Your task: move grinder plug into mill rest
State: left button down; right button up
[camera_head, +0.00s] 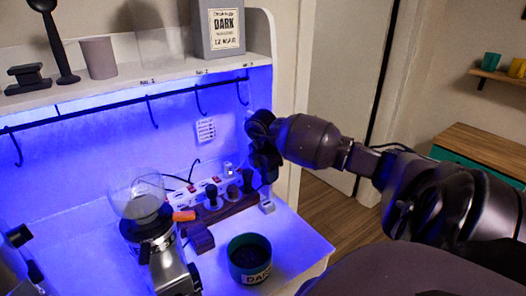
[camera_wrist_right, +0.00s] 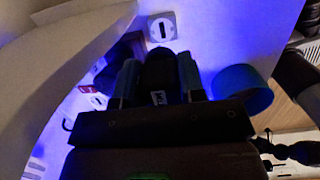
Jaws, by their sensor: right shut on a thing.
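My right gripper (camera_head: 266,170) comes in from the right and points down over the back right of the counter. In the right wrist view the gripper (camera_wrist_right: 160,82) is shut on a dark plug (camera_wrist_right: 158,68) with a small white label. In the head view the gripper largely hides the plug. A small white block (camera_head: 267,205), apparently the mill rest, stands on the counter just below the gripper. A white piece with a dark slot (camera_wrist_right: 162,28) shows ahead of the plug, apart from it in the picture. My left gripper is not in view.
The grinder (camera_head: 150,235) with its clear hopper stands left. A white power strip (camera_head: 196,190) lies along the back, behind a dark wooden stand (camera_head: 228,208). A shelf with a hook rail (camera_head: 120,92) hangs above.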

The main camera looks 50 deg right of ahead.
aim_at(267, 203)
dwell(0.3)
jog(key=shift+f+b, duration=1.25)
jog(key=shift+f, duration=0.45)
jog(key=shift+f+b, duration=0.65)
jog(key=shift+f, duration=0.45)
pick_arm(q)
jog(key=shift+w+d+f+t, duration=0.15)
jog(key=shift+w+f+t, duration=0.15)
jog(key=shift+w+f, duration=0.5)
pick_arm(e)
jog(key=shift+f, duration=0.1)
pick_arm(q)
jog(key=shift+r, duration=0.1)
